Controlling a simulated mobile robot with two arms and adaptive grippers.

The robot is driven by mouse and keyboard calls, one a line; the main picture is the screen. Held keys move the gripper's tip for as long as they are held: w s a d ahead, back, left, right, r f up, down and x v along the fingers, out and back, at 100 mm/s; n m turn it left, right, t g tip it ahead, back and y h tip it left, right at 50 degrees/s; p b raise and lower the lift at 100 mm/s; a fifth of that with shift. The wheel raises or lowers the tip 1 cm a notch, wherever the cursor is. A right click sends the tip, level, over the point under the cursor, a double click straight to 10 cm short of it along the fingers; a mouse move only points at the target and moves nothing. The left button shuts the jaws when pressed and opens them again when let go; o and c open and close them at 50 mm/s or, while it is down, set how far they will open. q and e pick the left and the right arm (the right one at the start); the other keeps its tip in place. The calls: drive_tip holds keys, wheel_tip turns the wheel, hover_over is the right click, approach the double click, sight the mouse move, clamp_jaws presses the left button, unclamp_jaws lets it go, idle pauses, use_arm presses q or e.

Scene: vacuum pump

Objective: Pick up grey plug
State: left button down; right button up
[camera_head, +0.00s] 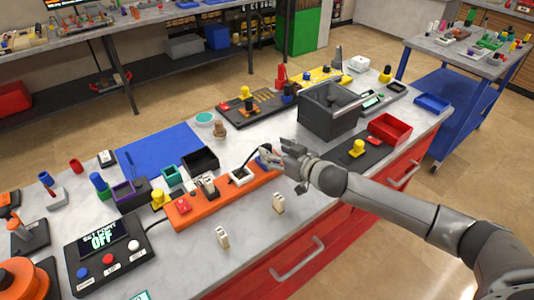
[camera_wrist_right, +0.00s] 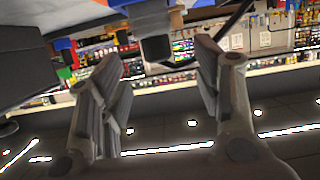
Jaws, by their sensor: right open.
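My right gripper (camera_head: 270,156) reaches in from the right over the far right end of an orange power strip (camera_head: 222,196). In the right wrist view its two fingers (camera_wrist_right: 158,85) are apart, with a gap between them. A dark grey blocky piece (camera_wrist_right: 155,38), which looks like the grey plug, shows beyond the fingertips and between them; no contact is visible. In the head view the gripper largely covers that spot, where a black cable (camera_head: 254,153) and a bit of blue show. My left gripper is out of view.
Two beige plugs (camera_head: 222,237) (camera_head: 279,203) stand on the front of the grey table. A black box (camera_head: 201,160) sits behind the strip, and a larger dark bin (camera_head: 328,112) stands to the right. A control box (camera_head: 108,250) is front left. A blue mat (camera_head: 165,150) lies behind.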

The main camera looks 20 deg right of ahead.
sight(271, 149)
drive_tip(key=shift+w+a+f+p, duration=0.15)
drive_tip(key=shift+w+p, duration=0.15)
drive_tip(key=shift+w, duration=0.15)
drive_tip(key=x, duration=0.3)
drive_tip(key=shift+s+f+p, duration=0.1)
drive_tip(key=shift+f+p, duration=0.1)
drive_tip(key=shift+p, duration=0.2)
drive_tip(key=shift+w+f, duration=0.2)
drive_tip(key=shift+w, duration=0.25)
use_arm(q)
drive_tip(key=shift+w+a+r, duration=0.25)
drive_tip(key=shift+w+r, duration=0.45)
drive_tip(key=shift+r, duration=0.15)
use_arm(e)
drive_tip(key=c, duration=1.1)
